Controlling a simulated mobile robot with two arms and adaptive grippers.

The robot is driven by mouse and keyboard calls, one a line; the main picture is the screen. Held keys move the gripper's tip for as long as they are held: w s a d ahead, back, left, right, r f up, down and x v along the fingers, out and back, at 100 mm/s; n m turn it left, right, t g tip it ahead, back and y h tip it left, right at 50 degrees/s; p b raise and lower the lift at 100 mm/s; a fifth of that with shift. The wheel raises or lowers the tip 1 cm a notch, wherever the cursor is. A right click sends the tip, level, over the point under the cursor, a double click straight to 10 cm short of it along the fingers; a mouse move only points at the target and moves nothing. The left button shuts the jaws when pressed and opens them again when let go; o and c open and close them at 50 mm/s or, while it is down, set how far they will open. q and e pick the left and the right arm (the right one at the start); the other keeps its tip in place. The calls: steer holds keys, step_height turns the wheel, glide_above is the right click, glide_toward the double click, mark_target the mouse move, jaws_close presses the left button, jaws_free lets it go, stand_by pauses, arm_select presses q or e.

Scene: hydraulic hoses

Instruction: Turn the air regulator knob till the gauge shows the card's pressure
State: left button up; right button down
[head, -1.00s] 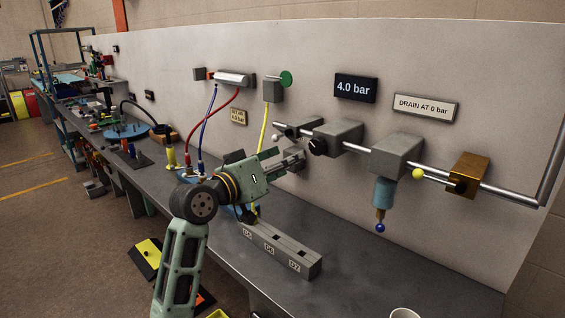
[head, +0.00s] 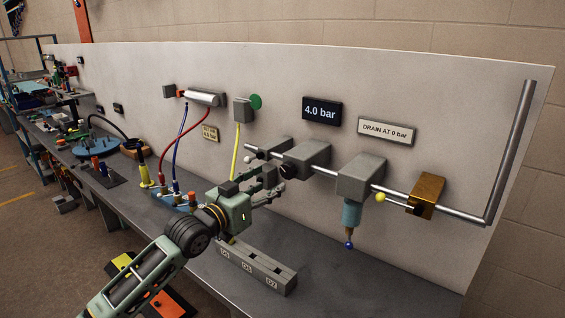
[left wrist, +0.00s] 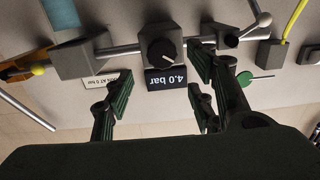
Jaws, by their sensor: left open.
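The air regulator is a grey block (head: 307,161) on the pipe, with a black knob (head: 289,171) facing out. In the left wrist view the knob (left wrist: 160,44) has a white mark and lies ahead of the space between my fingers. A dark display (head: 322,111) above the regulator reads 4.0 bar; it shows upside down in the left wrist view (left wrist: 167,78). A small yellow card (head: 210,134) hangs to the left, its figure too small to read surely. My left gripper (head: 274,180) is open, just left of the knob in the head view; contact is not visible.
A blue-bowled filter unit (head: 360,180) and a brass block (head: 426,195) with a yellow-tipped lever share the pipe (head: 466,215). A sign (head: 387,131) reads DRAIN AT 0 bar. A slotted grey block (head: 257,265) lies on the bench below my gripper.

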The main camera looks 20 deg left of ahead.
mark_target(287, 173)
arm_select(q)
steer(key=p+x, duration=0.2)
steer(key=x, duration=0.6)
steer(key=shift+f, duration=0.2)
